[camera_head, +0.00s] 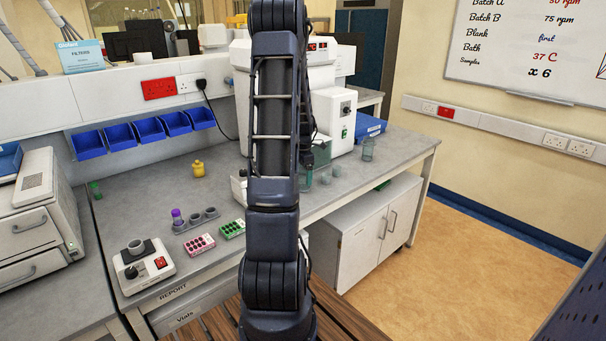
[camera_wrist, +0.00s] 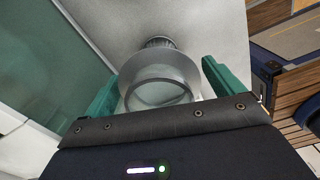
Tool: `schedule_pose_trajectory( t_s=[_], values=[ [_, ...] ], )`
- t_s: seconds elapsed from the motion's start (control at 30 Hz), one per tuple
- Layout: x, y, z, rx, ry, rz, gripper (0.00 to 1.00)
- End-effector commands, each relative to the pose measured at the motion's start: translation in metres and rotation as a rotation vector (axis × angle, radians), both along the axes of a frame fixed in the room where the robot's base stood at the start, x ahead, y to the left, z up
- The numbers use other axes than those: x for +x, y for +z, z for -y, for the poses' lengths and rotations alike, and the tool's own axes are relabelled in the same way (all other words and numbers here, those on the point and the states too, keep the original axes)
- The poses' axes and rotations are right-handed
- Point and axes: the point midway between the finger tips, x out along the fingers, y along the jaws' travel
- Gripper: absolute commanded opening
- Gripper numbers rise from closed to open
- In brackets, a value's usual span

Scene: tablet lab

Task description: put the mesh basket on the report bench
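In the wrist view my gripper (camera_wrist: 161,70) has two green fingers spread wide, one on each side of a pale, see-through round piece (camera_wrist: 160,72). A small dark grey, ridged part (camera_wrist: 159,42) shows at its far end. I cannot tell whether this is the mesh basket, nor whether the fingers touch it. No mesh basket is clearly visible in the head view, where my upright arm hides my gripper and the middle of the bench. The report bench (camera_head: 130,199) has a grey top and a "REPORT" label on its front edge.
A white device with a red switch (camera_head: 143,266), a grey holder with a purple-topped item (camera_head: 194,219), pink and green vial racks (camera_head: 200,243) and a yellow weight (camera_head: 198,168) stand on the bench. A white machine (camera_head: 333,112) stands behind my arm. The floor at right is clear.

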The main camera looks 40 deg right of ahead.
Motion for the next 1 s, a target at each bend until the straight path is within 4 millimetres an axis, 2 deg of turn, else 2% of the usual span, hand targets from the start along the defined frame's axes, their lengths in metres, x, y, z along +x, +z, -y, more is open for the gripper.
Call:
schedule_pose_trajectory(
  t_s=[0.23, 0.37, 0.8, 1.0],
  values=[
    [0.000, 0.002, 0.000, 0.000, 0.000, 0.000, 0.93],
    [0.000, 0.011, 0.000, -0.002, 0.000, 0.003, 0.93],
    [0.000, 0.091, 0.000, -0.003, 0.001, 0.002, 0.93],
    [0.000, 0.115, 0.000, -0.001, 0.000, 0.001, 0.93]
  ],
)
